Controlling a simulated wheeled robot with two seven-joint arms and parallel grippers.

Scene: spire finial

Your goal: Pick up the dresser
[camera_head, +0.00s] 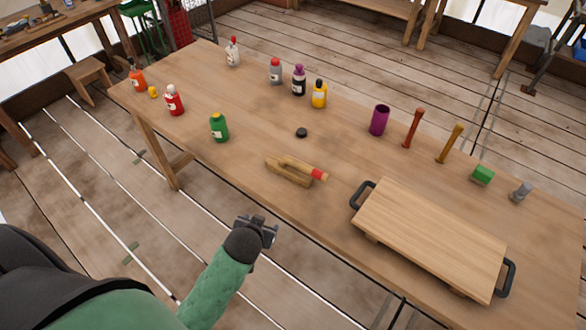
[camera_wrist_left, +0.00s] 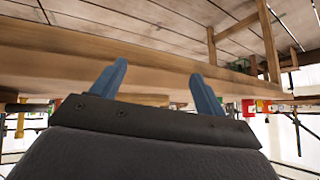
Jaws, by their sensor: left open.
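A pale wooden tool with a red band near its right end, which looks like the dresser (camera_head: 293,171), lies on the workbench (camera_head: 345,140) near its front edge in the head view. My left gripper (camera_head: 264,228) is in front of the bench edge, apart from the tool and to its lower left. In the left wrist view its two blue fingers (camera_wrist_left: 160,88) are spread with nothing between them, facing the bench's wooden edge. I cannot make out the tool in the wrist view. My right gripper is not in view.
A wooden board (camera_head: 432,237) with black handles covers the bench's right front. A green bottle (camera_head: 219,128) stands left of the tool, a black puck (camera_head: 302,132) behind it. More bottles, a purple cup (camera_head: 379,120) and upright sticks stand farther back. Bench top around the tool is clear.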

